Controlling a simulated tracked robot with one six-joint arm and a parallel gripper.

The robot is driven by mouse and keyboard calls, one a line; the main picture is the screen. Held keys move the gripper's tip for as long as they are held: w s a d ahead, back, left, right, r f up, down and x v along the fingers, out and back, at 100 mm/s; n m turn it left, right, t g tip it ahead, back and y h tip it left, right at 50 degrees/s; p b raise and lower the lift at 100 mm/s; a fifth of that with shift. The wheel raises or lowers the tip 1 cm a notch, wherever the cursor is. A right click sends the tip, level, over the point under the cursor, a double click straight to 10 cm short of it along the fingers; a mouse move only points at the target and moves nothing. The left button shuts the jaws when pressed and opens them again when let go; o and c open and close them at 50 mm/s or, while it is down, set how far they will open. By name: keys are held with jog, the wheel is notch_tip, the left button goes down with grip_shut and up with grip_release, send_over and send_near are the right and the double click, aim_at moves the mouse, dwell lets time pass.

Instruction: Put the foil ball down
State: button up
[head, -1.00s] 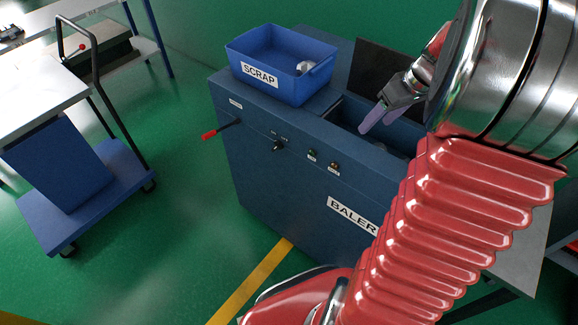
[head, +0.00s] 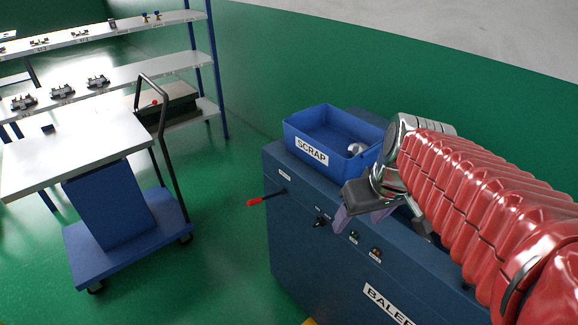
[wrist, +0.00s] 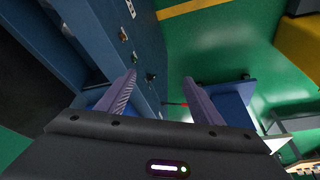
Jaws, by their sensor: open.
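A small silvery foil ball (head: 357,149) lies inside the blue SCRAP bin (head: 311,152), near its right end; it is partly hidden by the bin wall. My gripper (head: 362,217) is open, with its purple fingers apart and nothing between them. It hangs over the front edge of the baler (head: 300,196), in front and to the right of the bin, apart from the foil ball. In the wrist view my gripper (wrist: 163,92) shows its two fingers spread, with no foil ball in sight.
The baler front carries a red-tipped lever (head: 254,202) and several knobs. Shelves (head: 150,70) stand behind. Green floor lies clear between trolley and baler.

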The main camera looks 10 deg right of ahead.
jog(key=s+a+t, duration=0.1)
jog(key=s+a, duration=0.6)
jog(key=a, duration=0.1)
jog(key=shift+a+r+m+t, duration=0.3)
jog(key=shift+a, duration=0.1)
